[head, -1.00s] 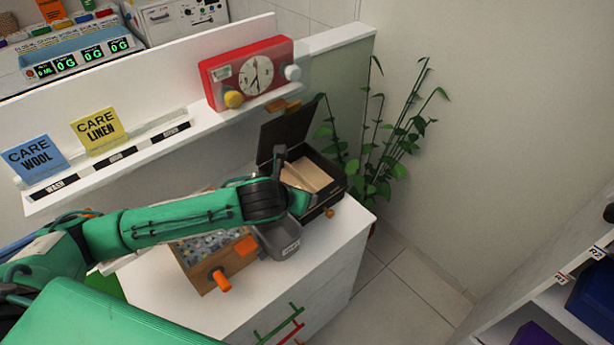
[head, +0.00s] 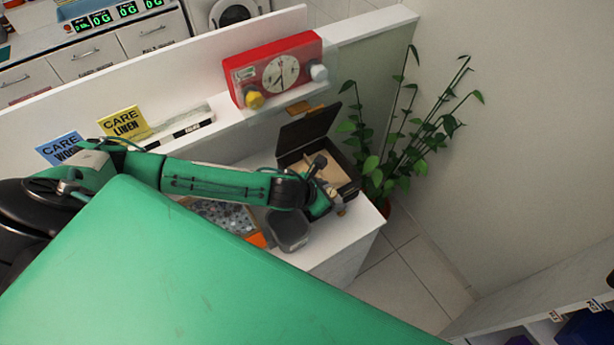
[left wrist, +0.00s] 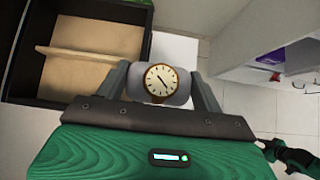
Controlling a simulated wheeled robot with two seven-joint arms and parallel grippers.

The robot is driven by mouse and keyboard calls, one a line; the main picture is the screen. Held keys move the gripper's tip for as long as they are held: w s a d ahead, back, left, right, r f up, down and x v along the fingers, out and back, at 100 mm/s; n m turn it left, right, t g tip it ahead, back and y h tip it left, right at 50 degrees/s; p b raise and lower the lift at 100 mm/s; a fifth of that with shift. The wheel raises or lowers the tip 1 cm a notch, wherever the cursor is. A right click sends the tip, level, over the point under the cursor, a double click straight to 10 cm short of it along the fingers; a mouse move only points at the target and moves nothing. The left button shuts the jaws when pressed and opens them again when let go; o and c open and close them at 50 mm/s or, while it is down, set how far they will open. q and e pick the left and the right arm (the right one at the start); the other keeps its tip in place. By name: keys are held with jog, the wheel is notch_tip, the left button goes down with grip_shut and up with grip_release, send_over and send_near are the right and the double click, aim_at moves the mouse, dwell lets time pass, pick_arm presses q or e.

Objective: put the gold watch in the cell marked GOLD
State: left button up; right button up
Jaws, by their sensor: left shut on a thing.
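The gold watch (left wrist: 160,80) has a white dial and a gold rim and sits on a grey cushion (left wrist: 183,93) in the left wrist view. My left gripper (left wrist: 163,84) is shut on it, with one finger on each side. In the head view my left gripper (head: 320,190) is at the front of an open dark box (head: 345,172), and the watch is hidden there. The left wrist view shows the box's tan-lined cells, parted by a divider (left wrist: 85,55), beside the watch. No GOLD mark is legible.
The box's raised lid (head: 308,130) stands at its back. A patterned tray (head: 225,215) lies left of it on the white cabinet top. A red clock (head: 278,70) is on the ledge behind. A plant (head: 400,150) stands to the right. A dark, green-marked arm part (left wrist: 295,157) shows at lower right.

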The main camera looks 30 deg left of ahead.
pick_arm(q)
jog(key=w+a, duration=0.2)
jog(key=a, duration=0.1)
jog(key=w+a, duration=0.2)
jog(key=a, duration=0.1)
jog(key=w+a+f, duration=0.1)
jog(key=a, duration=0.2)
jog(key=shift+w+a, duration=0.35)
jog(key=shift+w, duration=0.05)
jog(key=shift+f, duration=0.55)
notch_tip(320, 180, down, 5)
jog(key=b, duration=0.4)
jog(key=shift+r, duration=0.15)
jog(key=shift+w+a+f+b, duration=0.25)
jog(key=shift+a+b, duration=0.1)
jog(key=shift+b, duration=0.1)
jog(key=shift+r, duration=0.15)
pick_arm(e)
jog(key=f, duration=0.2)
jog(key=w+f, duration=0.1)
jog(key=f, duration=0.1)
jog(key=shift+w+f, duration=0.15)
jog(key=shift+f, duration=0.2)
pick_arm(q)
jog(key=o, duration=1.1)
pick_arm(e)
jog(key=shift+a, duration=0.1)
